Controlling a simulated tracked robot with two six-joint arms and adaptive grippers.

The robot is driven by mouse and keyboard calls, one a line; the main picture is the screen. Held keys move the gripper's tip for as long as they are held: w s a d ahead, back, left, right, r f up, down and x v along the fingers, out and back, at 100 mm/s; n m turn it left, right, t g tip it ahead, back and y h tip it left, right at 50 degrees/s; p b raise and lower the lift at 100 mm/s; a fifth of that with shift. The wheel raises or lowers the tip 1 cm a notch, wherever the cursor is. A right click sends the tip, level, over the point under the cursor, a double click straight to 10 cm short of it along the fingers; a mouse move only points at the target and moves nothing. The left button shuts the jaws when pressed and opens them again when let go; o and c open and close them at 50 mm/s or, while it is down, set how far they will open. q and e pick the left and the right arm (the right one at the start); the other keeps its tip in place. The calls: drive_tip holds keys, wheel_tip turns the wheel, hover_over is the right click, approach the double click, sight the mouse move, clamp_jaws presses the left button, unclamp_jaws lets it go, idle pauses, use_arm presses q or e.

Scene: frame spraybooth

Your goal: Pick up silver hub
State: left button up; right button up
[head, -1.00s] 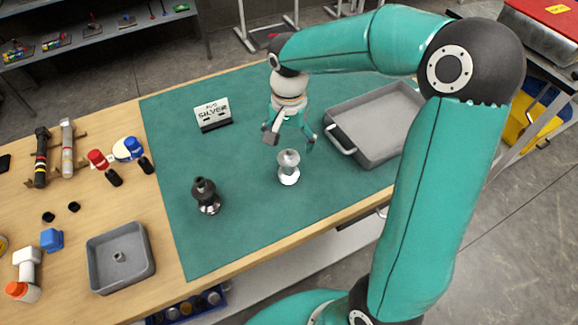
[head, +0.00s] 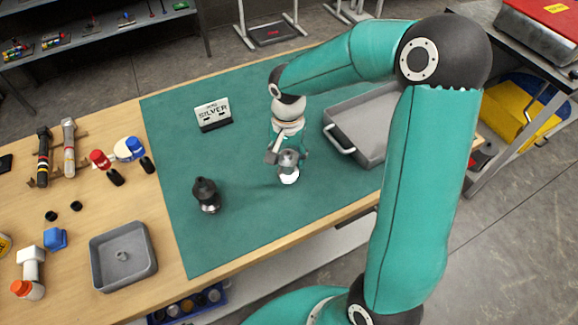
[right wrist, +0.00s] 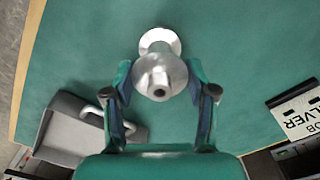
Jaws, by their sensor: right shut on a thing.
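The silver hub (head: 289,175) stands upright on the green mat in the head view, with a flared base and rounded top. In the right wrist view the silver hub (right wrist: 160,72) lies between the two fingers. My right gripper (head: 287,157) is at the hub's upper part, and its fingers (right wrist: 160,82) are shut on it from both sides. The hub's base appears to be on the mat. A dark hub (head: 206,195) with a silver base stands to the left on the mat. My left gripper is not in view.
A sign reading SILVER (head: 213,114) stands behind on the mat (head: 240,240). A grey tray (head: 345,150) with a handle lies right of the gripper. A smaller grey tray (head: 97,272) and sprayer parts are on the wood at left. The mat's front is clear.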

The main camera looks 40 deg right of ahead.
clamp_jaws()
drive_tip(key=shift+r, duration=0.1)
